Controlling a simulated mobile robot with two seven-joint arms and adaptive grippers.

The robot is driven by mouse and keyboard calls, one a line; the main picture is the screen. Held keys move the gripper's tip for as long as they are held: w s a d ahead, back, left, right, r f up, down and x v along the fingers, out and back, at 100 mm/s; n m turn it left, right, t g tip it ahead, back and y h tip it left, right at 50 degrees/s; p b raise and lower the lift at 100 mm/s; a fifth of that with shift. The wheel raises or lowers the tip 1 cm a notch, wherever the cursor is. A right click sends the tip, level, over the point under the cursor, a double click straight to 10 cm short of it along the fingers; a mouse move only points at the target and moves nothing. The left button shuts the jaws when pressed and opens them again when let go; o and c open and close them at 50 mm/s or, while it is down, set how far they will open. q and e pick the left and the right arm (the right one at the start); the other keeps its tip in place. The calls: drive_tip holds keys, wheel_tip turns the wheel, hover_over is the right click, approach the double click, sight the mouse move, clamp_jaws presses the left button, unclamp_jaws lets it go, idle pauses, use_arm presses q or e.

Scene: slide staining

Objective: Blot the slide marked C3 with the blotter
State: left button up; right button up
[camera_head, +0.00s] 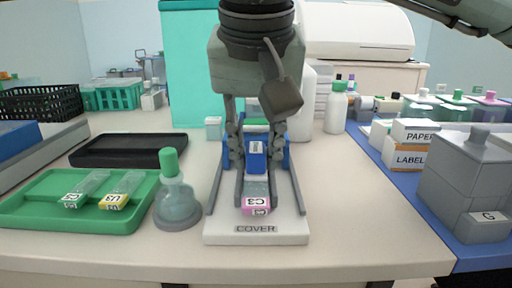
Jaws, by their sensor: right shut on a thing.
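The slide marked C3 (256,200) lies on the white board marked COVER (257,229), its pink labelled end facing me. A small blue block with a white label (256,160), which looks like the blotter, is at the far part of the slide. My right gripper (256,165) comes down from above, its fingers on either side of the blue block and shut on it. Whether the block touches the slide, I cannot tell. The far end of the slide is hidden behind the block and fingers. My left gripper is not in view.
A green tray (60,218) at left holds slides marked C2 (84,190) and U3 (121,191). A green-capped bottle (176,200) stands close left of the board. A black tray (130,151) lies behind. Boxes and a grey container (468,185) stand on the blue mat at right.

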drive_tip(key=shift+f+b, duration=0.45)
drive_tip(key=shift+f, duration=0.15)
idle(1.6)
drive_tip(key=shift+r, duration=0.1)
drive_tip(key=shift+r+p, duration=2.7)
drive_tip(key=shift+r, duration=0.8)
